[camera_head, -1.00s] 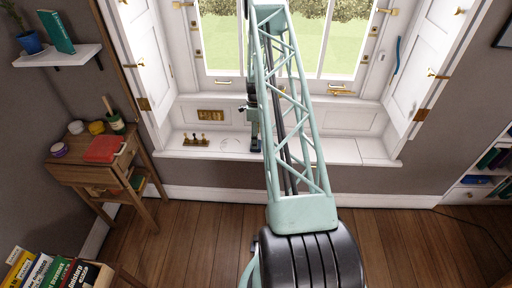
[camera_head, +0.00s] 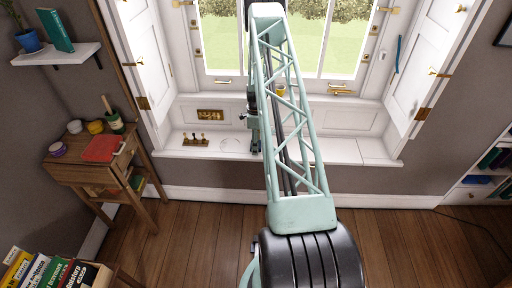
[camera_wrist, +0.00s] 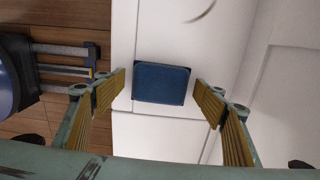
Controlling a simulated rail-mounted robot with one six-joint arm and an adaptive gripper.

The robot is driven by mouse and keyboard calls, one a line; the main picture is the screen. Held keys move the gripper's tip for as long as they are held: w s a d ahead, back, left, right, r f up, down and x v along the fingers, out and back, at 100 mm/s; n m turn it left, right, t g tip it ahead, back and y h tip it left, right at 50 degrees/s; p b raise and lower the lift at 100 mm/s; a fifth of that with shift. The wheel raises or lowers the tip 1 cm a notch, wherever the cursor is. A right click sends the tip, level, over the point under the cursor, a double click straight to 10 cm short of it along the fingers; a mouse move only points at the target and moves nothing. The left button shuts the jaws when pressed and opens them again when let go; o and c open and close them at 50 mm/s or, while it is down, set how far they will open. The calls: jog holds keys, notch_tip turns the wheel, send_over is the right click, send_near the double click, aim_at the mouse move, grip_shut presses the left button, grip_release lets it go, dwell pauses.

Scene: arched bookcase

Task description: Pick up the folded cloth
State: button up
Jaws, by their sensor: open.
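A flat blue rectangular pad with a dark edge, which looks like the folded cloth (camera_wrist: 161,83), lies on the white window sill in the wrist view. My gripper (camera_wrist: 160,88) is open, with one finger on each side of the pad and gaps to both. I cannot tell the exact height of the fingertips above the sill. In the head view my gripper (camera_head: 255,143) is over the sill, partly behind my arm, and the blue pad is hidden there.
The white sill (camera_head: 340,150) is mostly clear. A small brass object with several knobs (camera_head: 196,141) stands on its left part. A wooden side table (camera_head: 72,172) at left holds a flat red item (camera_head: 102,148) and several jars. White shutters (camera_head: 143,60) flank the window.

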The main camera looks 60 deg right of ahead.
jog(key=shift+c, duration=0.2)
jog(key=c, duration=0.8)
jog(key=shift+c, duration=0.2)
jog(key=shift+r, duration=0.1)
jog(key=shift+r+p, duration=0.5)
jog(key=shift+r, duration=1.3)
jog(key=s+a+r+p, duration=0.1)
jog(key=s+a, duration=1)
jog(key=shift+a+p, duration=0.35)
jog(key=shift+r, duration=0.1)
